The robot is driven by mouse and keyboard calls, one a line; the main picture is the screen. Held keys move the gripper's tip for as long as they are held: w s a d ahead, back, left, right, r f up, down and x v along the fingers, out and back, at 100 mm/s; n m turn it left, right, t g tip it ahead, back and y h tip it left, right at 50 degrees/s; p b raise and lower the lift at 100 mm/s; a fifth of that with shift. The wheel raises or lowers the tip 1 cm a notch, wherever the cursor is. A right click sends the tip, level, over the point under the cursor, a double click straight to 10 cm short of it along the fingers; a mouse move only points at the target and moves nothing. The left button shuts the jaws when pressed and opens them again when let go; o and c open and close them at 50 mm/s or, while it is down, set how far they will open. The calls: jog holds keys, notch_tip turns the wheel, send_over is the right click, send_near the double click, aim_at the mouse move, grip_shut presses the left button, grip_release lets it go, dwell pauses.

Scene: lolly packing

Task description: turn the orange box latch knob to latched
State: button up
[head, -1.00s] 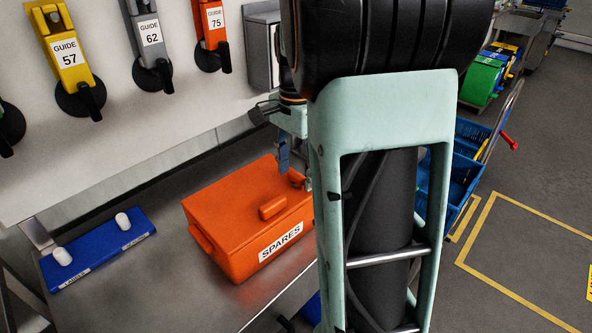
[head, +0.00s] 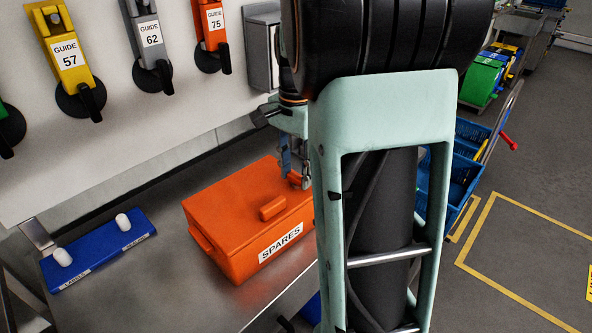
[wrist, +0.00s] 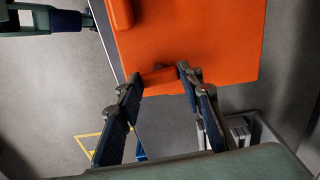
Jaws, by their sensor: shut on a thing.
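The orange box (head: 225,215) with a "SPARES" label stands closed on the metal bench in the head view. Its orange lid also fills the upper part of the wrist view (wrist: 205,45). The latch knob (wrist: 160,75) is a small orange piece at the box's edge in the wrist view. My gripper (wrist: 160,78) is shut on the knob, with one fingertip on each side. In the head view my gripper is at the box's far right corner, partly hidden by my arm. The latch's marks are not visible, so its setting cannot be read.
A raised orange handle (head: 272,207) is on the lid. A blue tray with two white pieces (head: 105,252) lies left of the box. Guide holders (head: 148,45) hang on the wall behind. Blue crates (head: 465,160) stand on the floor at right.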

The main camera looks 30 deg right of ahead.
jog(key=n, duration=0.4)
jog(key=shift+p, duration=0.35)
jog(key=n, duration=0.4)
jog(key=shift+n, duration=0.4)
jog(key=n, duration=0.4)
jog(key=shift+p, duration=0.4)
jog(key=shift+n, duration=1.9)
jog(key=o, duration=1.2)
jog(key=shift+c, duration=0.2)
